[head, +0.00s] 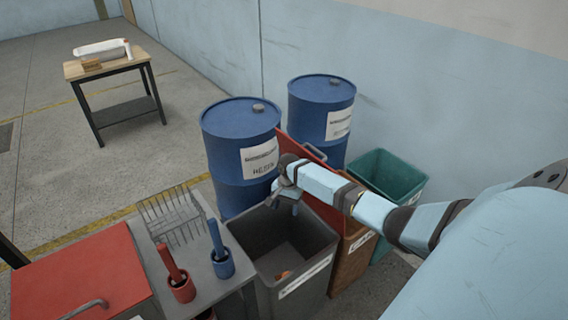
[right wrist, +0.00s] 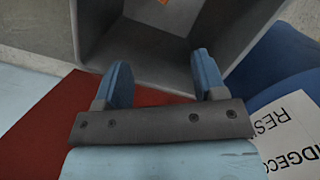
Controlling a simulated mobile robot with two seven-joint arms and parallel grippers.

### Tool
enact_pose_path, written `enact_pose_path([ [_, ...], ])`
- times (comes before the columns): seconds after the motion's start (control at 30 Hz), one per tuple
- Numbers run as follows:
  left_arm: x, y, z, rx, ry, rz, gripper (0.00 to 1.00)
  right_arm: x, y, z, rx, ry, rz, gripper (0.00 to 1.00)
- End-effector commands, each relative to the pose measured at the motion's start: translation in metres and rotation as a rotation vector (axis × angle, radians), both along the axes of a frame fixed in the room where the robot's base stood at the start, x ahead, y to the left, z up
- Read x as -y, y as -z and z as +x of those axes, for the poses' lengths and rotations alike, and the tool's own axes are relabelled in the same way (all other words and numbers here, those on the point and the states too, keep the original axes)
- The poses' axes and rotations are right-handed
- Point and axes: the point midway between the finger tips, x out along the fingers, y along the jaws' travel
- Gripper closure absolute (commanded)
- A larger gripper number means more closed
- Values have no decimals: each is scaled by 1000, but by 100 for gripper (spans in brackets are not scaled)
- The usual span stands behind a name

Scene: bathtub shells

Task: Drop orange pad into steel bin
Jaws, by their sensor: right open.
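The steel bin (head: 309,272) is the open grey bin with a white label, in the lower middle of the head view. A small orange thing, which looks like the orange pad (head: 284,274), lies on its floor; its edge also shows inside the bin in the right wrist view (right wrist: 163,1). My right gripper (head: 287,202) is over the bin's far rim in the head view. In the right wrist view its two blue fingers (right wrist: 158,78) are apart with nothing between them, pointing toward the bin's opening (right wrist: 255,28). My left gripper is not in view.
Brown (head: 353,259) and green (head: 408,180) bins stand right of the steel bin. Blue drums (head: 232,189) stand behind. A grey bench with a wire rack (head: 172,216) and red (head: 181,289) and blue (head: 222,264) cups is left. A table (head: 125,64) stands far back.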

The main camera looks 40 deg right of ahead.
Motion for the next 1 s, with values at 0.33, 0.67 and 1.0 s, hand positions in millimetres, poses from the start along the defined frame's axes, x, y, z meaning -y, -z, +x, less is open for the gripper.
enact_pose_path([
  [0.33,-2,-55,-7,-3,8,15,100,7,-64,4,0,1,1,36],
  [0.67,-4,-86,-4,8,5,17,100,12,-88,5,0,0,0,36],
  [1.0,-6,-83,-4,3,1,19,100,12,-88,5,0,0,0,36],
])
